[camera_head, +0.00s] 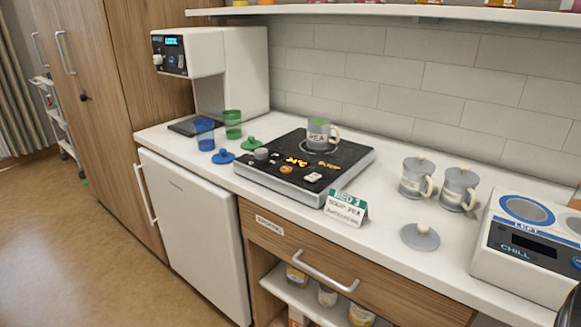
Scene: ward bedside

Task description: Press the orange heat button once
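A black-topped warming plate (345,159) with a silver edge sits on the white counter. On its front part is a small round orange button (286,169), too small for any label to be read. Beside it are a grey knob (261,154), orange markings (296,161) and a small white piece (313,177). A grey mug (318,134) with a green rim and dark lettering stands on the plate's back part. Neither of my grippers is recognisable in view. A dark shape at the lower right corner is cut off and cannot be identified.
A white dispenser (235,65) stands at the back left, with blue (204,134) and green (232,124) cups before it. A sign (346,208) stands at the plate's front right. A shelf (400,11) overhangs.

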